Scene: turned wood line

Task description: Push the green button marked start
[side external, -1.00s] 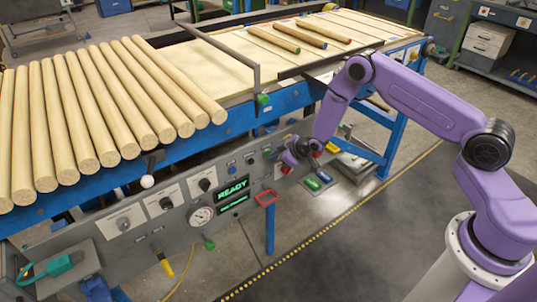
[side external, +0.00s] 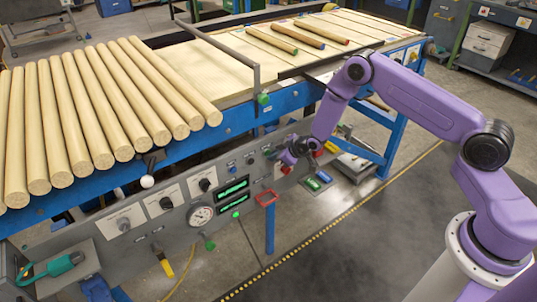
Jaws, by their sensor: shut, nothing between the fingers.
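The control panel (side external: 180,226) runs along the near side of the blue-framed line. A small green button (side external: 267,153) sits on its upper right part; its marking is too small to read. My gripper (side external: 284,158) is shut and empty, with its tips at the panel face just right of this button. I cannot tell whether the tips touch the panel, and they hide a bit of it.
A red button (side external: 287,169) is just below my gripper. Panel displays (side external: 233,188), a lit green lamp (side external: 236,214), a gauge (side external: 201,215) and a red frame (side external: 267,198) lie left. Wooden rods (side external: 95,105) cover the line's left end.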

